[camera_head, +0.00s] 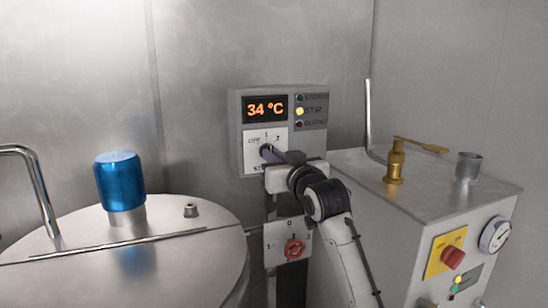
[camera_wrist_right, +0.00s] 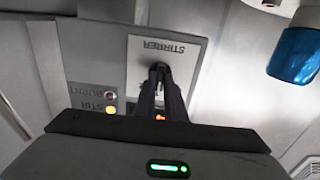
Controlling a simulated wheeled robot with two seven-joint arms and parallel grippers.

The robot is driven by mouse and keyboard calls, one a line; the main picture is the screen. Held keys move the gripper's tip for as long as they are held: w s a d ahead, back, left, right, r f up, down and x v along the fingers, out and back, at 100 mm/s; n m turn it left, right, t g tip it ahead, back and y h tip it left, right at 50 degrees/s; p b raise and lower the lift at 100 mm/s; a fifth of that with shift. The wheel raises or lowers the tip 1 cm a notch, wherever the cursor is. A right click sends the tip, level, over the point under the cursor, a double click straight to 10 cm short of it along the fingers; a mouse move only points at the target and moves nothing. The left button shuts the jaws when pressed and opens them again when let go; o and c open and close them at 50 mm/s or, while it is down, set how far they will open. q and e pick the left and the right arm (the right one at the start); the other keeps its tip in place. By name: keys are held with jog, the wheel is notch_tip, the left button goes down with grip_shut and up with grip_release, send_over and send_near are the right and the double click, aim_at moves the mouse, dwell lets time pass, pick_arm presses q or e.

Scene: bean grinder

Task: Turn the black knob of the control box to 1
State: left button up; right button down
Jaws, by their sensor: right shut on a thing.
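The grey control box (camera_head: 236,130) is on the back wall. Its display reads 34 °C, and the yellow STIR lamp is lit. Its white lower panel (camera_head: 249,166) has marks that look like OFF, 1 and 2 around the black knob (camera_head: 265,149). My right gripper (camera_head: 272,154) comes in from the lower right and is shut on the knob. In the right wrist view the dark fingers (camera_wrist_right: 161,90) close together at the panel labelled STIRRER. The fingers cover most of the knob, so I cannot tell where it points. My left gripper is not in view.
Below the box is a second panel with a red knob (camera_head: 294,249). A metal vessel with a blue cap (camera_head: 119,182) stands at the left.

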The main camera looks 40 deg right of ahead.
jog(key=c, duration=1.8)
grip_release()
jog(key=shift+s, duration=0.1)
jog(key=b+v, duration=0.1)
jog(key=v, duration=0.9)
jog(key=shift+b, duration=0.3)
